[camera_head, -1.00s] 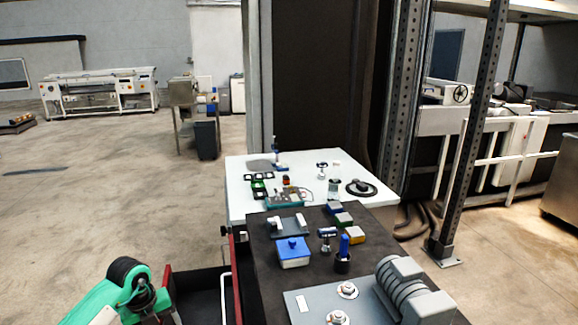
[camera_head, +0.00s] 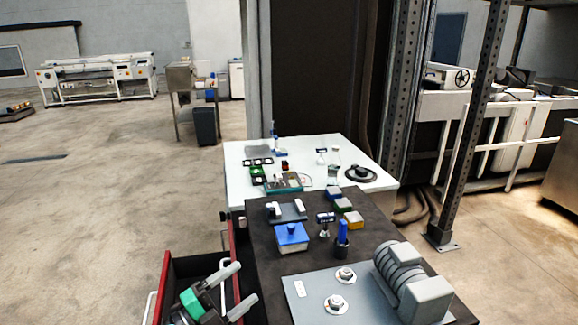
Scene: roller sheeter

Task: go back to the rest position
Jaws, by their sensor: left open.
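My left gripper (camera_head: 246,282) is at the bottom left, over the open drawer with red edges (camera_head: 160,290). Its two light grey fingers are spread apart and point up and right, with nothing seen between them. The fingers are close to the left side of the dark bench top (camera_head: 268,262); I cannot tell whether they touch anything. My right gripper is not in view.
The dark bench holds a blue box (camera_head: 291,238), a blue-handled tool in a holder (camera_head: 342,238), small colored boxes (camera_head: 343,205) and a grey roller machine (camera_head: 405,280). Behind is a white table (camera_head: 237,185) with small parts. A metal post (camera_head: 462,150) stands right.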

